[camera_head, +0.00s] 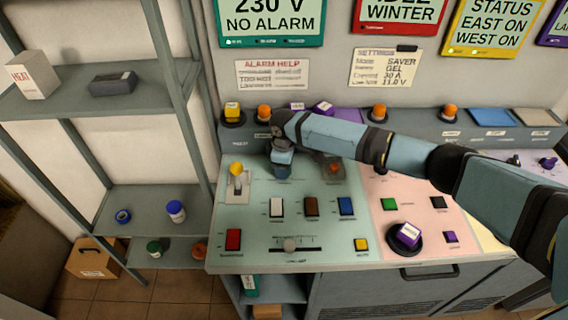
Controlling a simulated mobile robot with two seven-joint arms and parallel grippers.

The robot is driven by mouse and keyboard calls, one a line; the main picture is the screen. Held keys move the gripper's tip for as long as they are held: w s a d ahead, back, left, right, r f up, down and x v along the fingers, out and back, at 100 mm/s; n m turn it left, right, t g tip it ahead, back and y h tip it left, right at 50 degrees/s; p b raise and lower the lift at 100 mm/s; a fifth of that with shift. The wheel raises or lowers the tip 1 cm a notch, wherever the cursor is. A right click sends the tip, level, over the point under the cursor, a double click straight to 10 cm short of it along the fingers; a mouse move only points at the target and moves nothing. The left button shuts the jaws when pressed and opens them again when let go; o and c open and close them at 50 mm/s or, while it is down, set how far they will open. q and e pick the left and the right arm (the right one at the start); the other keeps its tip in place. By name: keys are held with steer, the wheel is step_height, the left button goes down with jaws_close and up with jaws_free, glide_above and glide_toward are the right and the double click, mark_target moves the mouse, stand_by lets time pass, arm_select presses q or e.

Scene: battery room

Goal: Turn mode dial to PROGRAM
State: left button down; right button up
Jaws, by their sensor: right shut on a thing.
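My right arm reaches in from the right across the control desk. Its gripper (282,172) points down onto the pale green panel (215,215) and is shut on a control there, which I take to be the mode dial. The gripper and wrist hide the dial, so its pointer and the PROGRAM mark cannot be read. My left gripper is not in view.
A yellow-tipped lever (237,170) stands left of the gripper. A dark control with a reddish part (333,168) is close on its right. White (277,207), brown (311,206) and blue (346,206) switches lie in front. A grey shelf (150,215) stands left.

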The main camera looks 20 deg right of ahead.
steer(key=shift+n, duration=0.4)
steer(key=o, duration=0.9)
steer(key=shift+o, duration=0.2)
steer(key=shift+r, duration=0.1)
step_height(320, 180, up, 14)
steer(key=shift+b, duration=0.45)
steer(key=shift+f, duration=0.2)
